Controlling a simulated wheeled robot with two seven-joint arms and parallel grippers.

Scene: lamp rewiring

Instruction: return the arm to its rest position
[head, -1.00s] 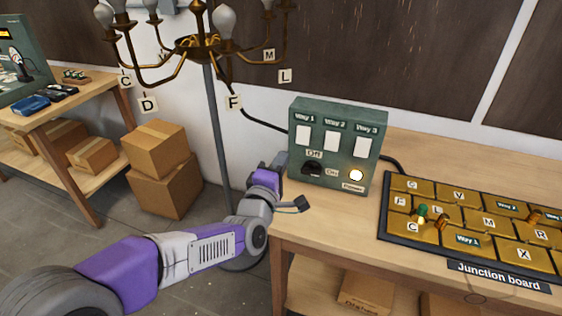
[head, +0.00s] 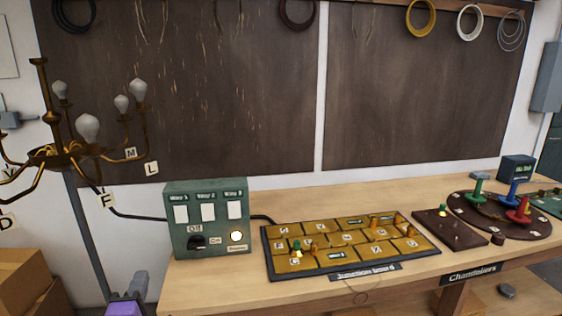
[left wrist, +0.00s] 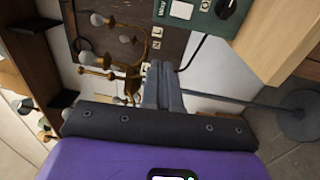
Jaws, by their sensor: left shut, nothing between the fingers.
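My left arm (head: 125,306) shows in the head view only as a small purple and grey part at the bottom edge, left of the green switch box (head: 207,220). In the left wrist view my left gripper (left wrist: 161,66) is shut, its two grey fingers together and empty. They point toward the brass chandelier (left wrist: 98,62) and the wall behind it. The fingers appear apart from anything. The switch box also shows at the top of the left wrist view (left wrist: 190,14). My right gripper is in no view.
The workbench (head: 210,285) carries the switch box, the junction board (head: 352,262) and a dark round stand (head: 500,222) with coloured pegs.

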